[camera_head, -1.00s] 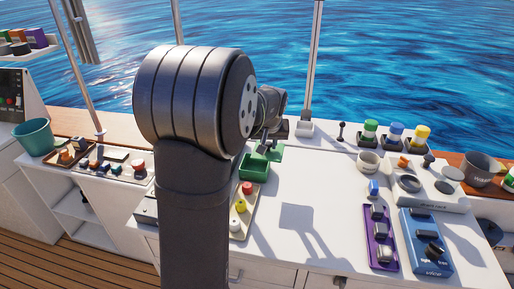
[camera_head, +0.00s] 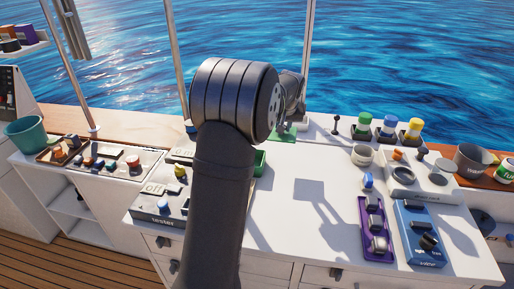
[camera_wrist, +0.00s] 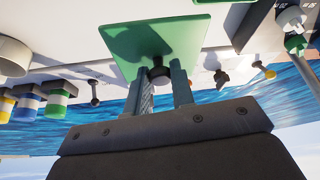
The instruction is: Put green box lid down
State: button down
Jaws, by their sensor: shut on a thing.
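The green box lid (camera_head: 287,135) is a flat green plate near the back of the white counter. In the wrist view the lid (camera_wrist: 158,40) fills the top middle, with a dark round knob (camera_wrist: 159,75) on it. My gripper (camera_wrist: 161,84) is shut on this knob. In the head view my gripper (camera_head: 284,127) is small and partly hidden by my arm. The green box (camera_head: 260,162) stands on the counter, left of and nearer than the lid, mostly hidden behind my arm. I cannot tell whether the lid touches the counter.
Bare white counter (camera_head: 290,190) lies in front of the lid. Several colour-capped jars (camera_head: 388,126) and a black lever (camera_head: 336,124) stand at the back.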

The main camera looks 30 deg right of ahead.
jog(key=shift+w+d+f, duration=0.2)
jog(key=shift+w+d, duration=0.05)
jog(key=shift+w, duration=0.1)
jog(key=w+a+f, duration=0.1)
jog(key=w+f, duration=0.1)
jog(key=w, duration=0.1)
jog(key=w+a+f, duration=0.1)
jog(key=w+f, duration=0.1)
jog(key=w, duration=0.2)
jog(key=w+a+f, duration=0.1)
jog(key=w+f, duration=0.2)
jog(key=w, duration=0.1)
jog(key=shift+a+f, duration=0.1)
jog(key=shift+a, duration=0.2)
jog(key=shift+f, duration=1.95)
jog(key=shift+f, duration=0.15)
jog(key=c, duration=1.2)
grip_release()
jog(key=shift+c, duration=0.2)
